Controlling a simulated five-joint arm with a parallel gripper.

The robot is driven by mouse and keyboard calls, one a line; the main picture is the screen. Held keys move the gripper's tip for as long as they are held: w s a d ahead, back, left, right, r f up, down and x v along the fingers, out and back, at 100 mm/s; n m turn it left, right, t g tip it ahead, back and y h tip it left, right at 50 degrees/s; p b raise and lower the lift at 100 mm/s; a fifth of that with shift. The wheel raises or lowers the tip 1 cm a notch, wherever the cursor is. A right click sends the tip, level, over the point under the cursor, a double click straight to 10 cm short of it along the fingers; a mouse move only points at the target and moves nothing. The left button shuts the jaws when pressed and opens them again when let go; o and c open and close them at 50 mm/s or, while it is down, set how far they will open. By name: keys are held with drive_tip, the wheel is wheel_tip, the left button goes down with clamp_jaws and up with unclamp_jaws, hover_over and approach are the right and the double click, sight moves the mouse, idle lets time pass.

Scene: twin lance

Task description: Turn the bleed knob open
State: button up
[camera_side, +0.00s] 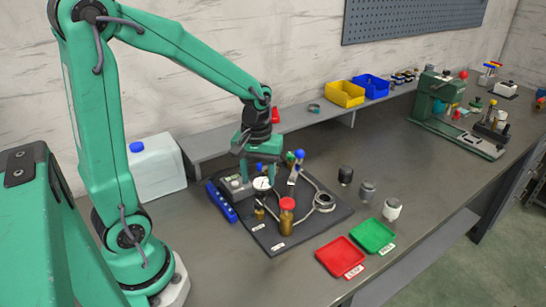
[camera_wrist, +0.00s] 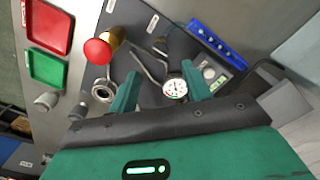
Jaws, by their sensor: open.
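My gripper (camera_side: 259,172) points down above the left part of a dark mat (camera_side: 278,240). In the wrist view its two green fingers stand apart with a gap between them (camera_wrist: 160,72). A round white-faced gauge (camera_side: 262,184) is below and close to the fingers; it also shows in the wrist view (camera_wrist: 175,88) near the right finger. A brass-coloured body (camera_side: 287,222) with a round red top (camera_side: 287,203) stands upright on the mat, apart from the gripper. A blue-topped fitting (camera_side: 299,155) stands behind the gauge. I cannot tell which part is the bleed knob.
A metal ring with a hose (camera_side: 323,202) lies on the mat. A blue strip (camera_side: 221,201) lies at its left edge. Red (camera_side: 340,257) and green (camera_side: 372,236) trays and several small cylinders (camera_side: 367,190) are to the right. A shelf (camera_side: 215,146) runs behind.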

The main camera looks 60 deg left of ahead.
sight(259, 202)
drive_tip(key=shift+f, duration=3.9)
drive_tip(key=c, duration=1)
